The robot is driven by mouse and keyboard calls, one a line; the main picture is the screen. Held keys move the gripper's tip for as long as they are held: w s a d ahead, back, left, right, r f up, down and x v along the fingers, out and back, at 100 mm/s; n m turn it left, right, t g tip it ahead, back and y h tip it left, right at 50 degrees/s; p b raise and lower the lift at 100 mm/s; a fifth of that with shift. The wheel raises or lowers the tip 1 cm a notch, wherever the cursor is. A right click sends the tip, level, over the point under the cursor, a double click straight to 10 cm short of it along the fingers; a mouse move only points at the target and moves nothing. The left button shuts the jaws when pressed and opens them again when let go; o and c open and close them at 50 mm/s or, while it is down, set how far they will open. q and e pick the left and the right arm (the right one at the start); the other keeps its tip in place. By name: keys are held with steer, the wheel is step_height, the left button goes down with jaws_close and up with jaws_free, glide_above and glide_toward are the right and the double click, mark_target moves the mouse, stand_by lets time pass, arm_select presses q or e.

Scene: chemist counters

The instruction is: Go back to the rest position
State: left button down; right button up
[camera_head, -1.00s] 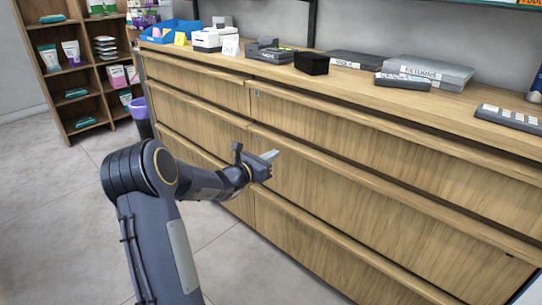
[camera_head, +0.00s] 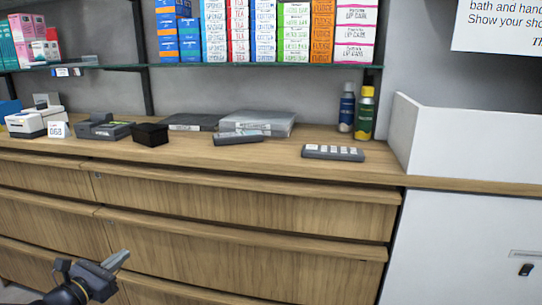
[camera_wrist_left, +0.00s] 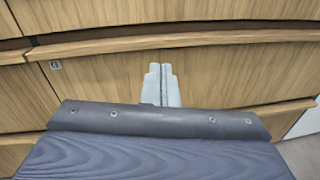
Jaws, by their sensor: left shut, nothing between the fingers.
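My left gripper (camera_head: 116,262) is at the lower left of the head view, in front of the wooden drawers (camera_head: 240,258). Its grey fingers are together with nothing between them. In the left wrist view the closed fingers (camera_wrist_left: 162,84) point toward a drawer front (camera_wrist_left: 225,75); whether they touch it I cannot tell, but no object is held. My right gripper is not in the head view.
The counter top (camera_head: 290,165) carries a black box (camera_head: 150,134), grey binders (camera_head: 257,123), a keypad (camera_head: 333,153) and two bottles (camera_head: 363,114). A glass shelf (camera_head: 270,66) with boxed goods hangs above. A white partition (camera_head: 470,145) stands at the right.

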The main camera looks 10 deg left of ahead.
arm_select(q)
steer(key=s+d+r+m+g+h, duration=0.2)
steer(key=s+d+m+g+h, duration=0.15)
steer(key=s+d+m, duration=0.55)
steer(key=s+d+r+m+g+h, duration=0.25)
steer(key=d+m+g, duration=0.35)
steer(key=d, duration=0.7)
steer(key=s+d+f+m+g+y, duration=0.1)
steer(key=s+f+m+y, duration=0.2)
steer(key=s+m, duration=0.5)
steer(key=s+d+f+m+g+y, duration=0.1)
steer(key=s+f+m+y, duration=0.2)
steer(key=s+m, duration=0.5)
step_height(320, 180, up, 33)
steer(key=p, duration=3.3)
steer(key=shift+w+a, duration=0.15)
steer(key=shift+w, duration=0.15)
